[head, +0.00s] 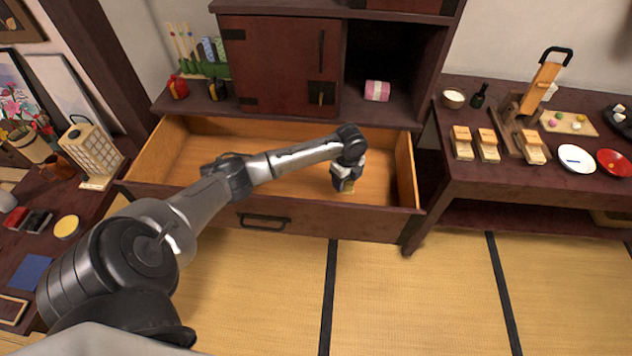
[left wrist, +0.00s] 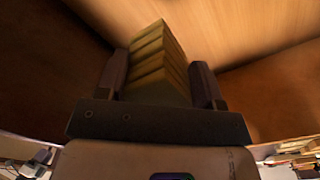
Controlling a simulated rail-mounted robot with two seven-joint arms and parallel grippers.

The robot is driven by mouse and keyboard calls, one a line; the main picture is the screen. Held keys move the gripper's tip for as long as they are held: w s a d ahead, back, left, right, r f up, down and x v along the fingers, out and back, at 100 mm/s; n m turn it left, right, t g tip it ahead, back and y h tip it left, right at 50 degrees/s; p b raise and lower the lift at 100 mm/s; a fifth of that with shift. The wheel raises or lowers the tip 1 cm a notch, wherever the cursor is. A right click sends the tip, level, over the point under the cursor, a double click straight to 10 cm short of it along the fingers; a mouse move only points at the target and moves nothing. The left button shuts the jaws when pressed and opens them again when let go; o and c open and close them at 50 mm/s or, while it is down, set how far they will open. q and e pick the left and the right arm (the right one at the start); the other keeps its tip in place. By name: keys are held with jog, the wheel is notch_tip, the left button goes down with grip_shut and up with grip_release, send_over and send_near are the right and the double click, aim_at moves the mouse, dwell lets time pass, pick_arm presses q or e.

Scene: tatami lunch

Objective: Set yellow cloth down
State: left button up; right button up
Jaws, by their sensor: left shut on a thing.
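The yellow cloth (left wrist: 160,62) is a folded, layered stack, dark yellow in the shade. My left gripper (left wrist: 160,85) is shut on it, with one finger on each side. In the head view my left gripper (head: 347,184) points down inside the open drawer (head: 190,150), toward its right end. A small yellow bit of the cloth (head: 348,187) shows below the fingers there. The cloth is low over the drawer's wooden floor; I cannot tell whether it touches. My right gripper is not in view.
The drawer's front wall (head: 300,222) and right side wall (head: 405,168) stand close to the gripper. The drawer floor to the left looks bare. A pink-and-white roll (head: 377,91) lies on the shelf above. A side table (head: 490,180) with boxes and plates stands at right.

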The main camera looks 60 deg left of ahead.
pick_arm(q)
jog(key=a+f+b, duration=0.1)
jog(key=a, duration=0.1)
jog(key=s+a+f+b, duration=0.1)
jog(key=a+f, duration=0.1)
jog(key=a, duration=0.1)
jog(key=a+f, duration=0.1)
jog(key=a, duration=0.1)
jog(key=shift+s+a+f+b, duration=0.3)
jog(key=shift+s+b, duration=0.05)
jog(key=shift+b, duration=0.05)
jog(key=shift+f+b, duration=1.1)
jog(key=shift+f, duration=0.95)
jog(key=shift+f, duration=0.1)
jog(key=o, duration=1)
